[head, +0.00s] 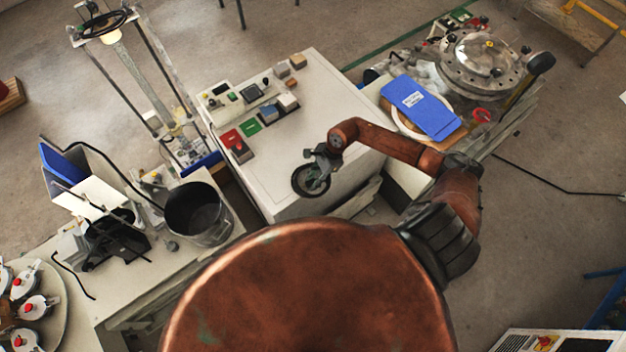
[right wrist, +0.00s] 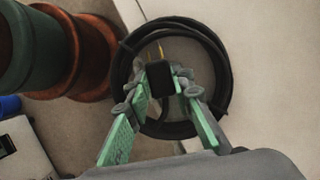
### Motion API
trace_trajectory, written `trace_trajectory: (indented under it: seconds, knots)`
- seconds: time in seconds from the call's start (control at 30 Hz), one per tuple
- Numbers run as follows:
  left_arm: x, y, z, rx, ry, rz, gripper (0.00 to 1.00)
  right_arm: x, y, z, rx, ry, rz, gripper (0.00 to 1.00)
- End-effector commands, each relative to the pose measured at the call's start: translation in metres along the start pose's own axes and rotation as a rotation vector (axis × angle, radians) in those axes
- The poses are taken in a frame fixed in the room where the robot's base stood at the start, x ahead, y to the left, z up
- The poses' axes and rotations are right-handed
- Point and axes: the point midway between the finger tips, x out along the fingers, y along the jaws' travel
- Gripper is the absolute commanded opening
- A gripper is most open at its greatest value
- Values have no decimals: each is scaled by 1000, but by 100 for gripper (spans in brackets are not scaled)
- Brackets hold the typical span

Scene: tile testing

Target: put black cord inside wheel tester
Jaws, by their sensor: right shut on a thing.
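The black cord (head: 297,187) is a round coil with a plug at its middle; it also shows in the right wrist view (right wrist: 222,72), where two brass-coloured prongs stick out of the plug. My right gripper (head: 319,163) is shut on the plug, with its green-padded fingers (right wrist: 161,84) on either side and the coil around them. The coil hangs at the front part of the white cabinet's top in the head view; I cannot tell its height above it. I cannot tell for sure which machine is the wheel tester. My left gripper is not in view.
The white cabinet (head: 325,95) carries buttons and switches at its far left. A tall metal frame (head: 125,65) stands left of it. A round metal chamber (head: 482,60) and a blue binder (head: 420,108) are at right. A dark bucket (head: 198,213) stands at left.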

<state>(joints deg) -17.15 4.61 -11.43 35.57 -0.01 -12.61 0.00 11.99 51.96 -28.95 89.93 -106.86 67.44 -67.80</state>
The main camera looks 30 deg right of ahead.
Motion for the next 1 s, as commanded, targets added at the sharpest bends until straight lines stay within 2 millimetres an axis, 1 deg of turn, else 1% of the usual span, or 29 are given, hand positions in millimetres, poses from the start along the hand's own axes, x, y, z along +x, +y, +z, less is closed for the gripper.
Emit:
trace_trajectory:
  seconds: [0.17, 0.2, 0.4, 0.77, 0.8, 0.87, 0.97, 1.0]
  knots:
    - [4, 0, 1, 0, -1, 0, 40, 3, 0, -1, -1, 0, 0, 0]
    - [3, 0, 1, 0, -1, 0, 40, 2, 0, -1, 0, 1, 1, 24]
    - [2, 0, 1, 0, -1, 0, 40, 2, 0, -1, 0, 0, 0, 38]
    - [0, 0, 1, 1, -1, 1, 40, 0, 0, 0, 0, 0, 1, 39]
    - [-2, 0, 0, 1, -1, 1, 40, -2, 0, 1, 0, 0, 1, 39]
    - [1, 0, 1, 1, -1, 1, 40, -8, -1, -1, -2, 2, -1, 39]
    - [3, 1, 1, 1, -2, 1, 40, -25, -1, -1, -3, 3, -2, 39]
    - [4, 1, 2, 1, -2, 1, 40, -34, -1, -2, -3, 4, -2, 39]
